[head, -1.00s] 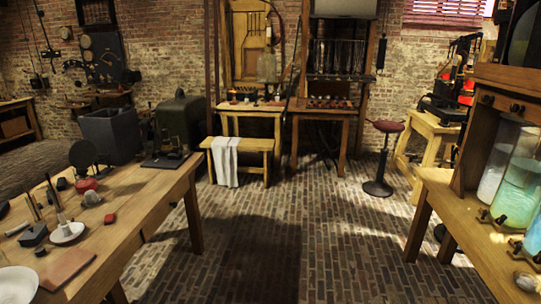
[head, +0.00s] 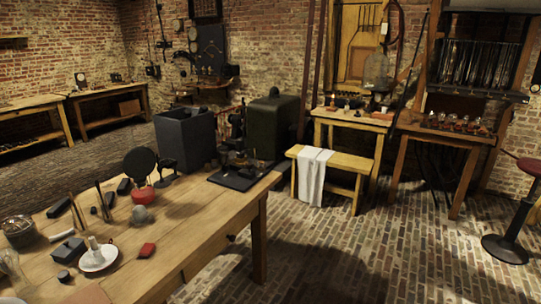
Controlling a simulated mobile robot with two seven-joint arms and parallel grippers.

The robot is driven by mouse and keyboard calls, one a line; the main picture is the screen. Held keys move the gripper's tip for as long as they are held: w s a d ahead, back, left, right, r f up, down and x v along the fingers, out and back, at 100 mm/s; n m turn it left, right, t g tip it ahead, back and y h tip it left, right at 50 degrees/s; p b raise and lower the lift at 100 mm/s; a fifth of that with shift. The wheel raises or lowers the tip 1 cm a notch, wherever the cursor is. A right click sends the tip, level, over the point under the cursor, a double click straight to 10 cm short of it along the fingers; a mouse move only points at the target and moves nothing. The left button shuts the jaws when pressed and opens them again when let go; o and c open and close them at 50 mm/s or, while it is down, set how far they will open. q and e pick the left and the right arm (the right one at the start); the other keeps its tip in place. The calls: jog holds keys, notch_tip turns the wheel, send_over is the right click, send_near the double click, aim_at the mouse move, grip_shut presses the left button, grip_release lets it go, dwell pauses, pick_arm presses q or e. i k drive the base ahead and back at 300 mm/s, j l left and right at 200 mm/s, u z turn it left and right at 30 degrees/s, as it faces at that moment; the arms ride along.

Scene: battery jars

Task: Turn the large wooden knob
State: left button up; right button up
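I cannot make out a large wooden knob in the head view. The battery jars are not in view either. Neither of my grippers shows. The near wooden table (head: 190,238) at the lower left carries small tools, a white dish (head: 99,260), a round black disc on a red base (head: 141,163) and a black instrument on a flat board (head: 236,177).
A grey open bin (head: 186,142) and a dark green cabinet (head: 273,128) stand behind the table. A low bench with a white cloth (head: 312,178), a workbench (head: 440,138) and a red-seated stool (head: 507,246) are farther right. The brick floor (head: 400,255) between is clear.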

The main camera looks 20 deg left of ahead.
aim_at(249, 166)
jog(key=i+u, duration=0.3)
jog(key=i, duration=1.1)
jog(key=i+l, duration=0.1)
jog(key=i, duration=1.2)
